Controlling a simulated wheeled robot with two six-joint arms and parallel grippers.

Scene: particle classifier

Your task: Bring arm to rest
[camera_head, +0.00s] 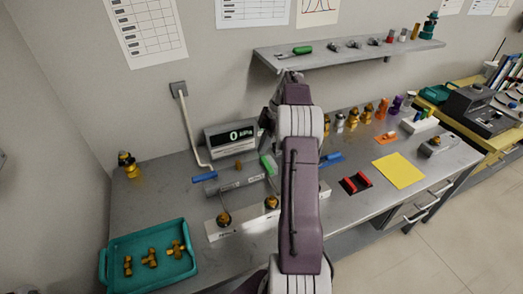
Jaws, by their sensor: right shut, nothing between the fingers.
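My right arm reaches up the middle of the view from the bottom edge, over the grey bench (160,215). Its wrist bends down at the far end, and my right gripper (268,124) is beside the display box (231,138), above the back of the bench. The gripper is small and partly hidden by my arm; it is shut and holds nothing. My left gripper is not in view.
A teal tray (108,270) with several brass fittings is at front left. A wall shelf (350,55) hangs behind the arm. Right of the arm are a red-and-black holder (355,183), a yellow sheet (399,171) and several brass parts. My arm hides some of the bench.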

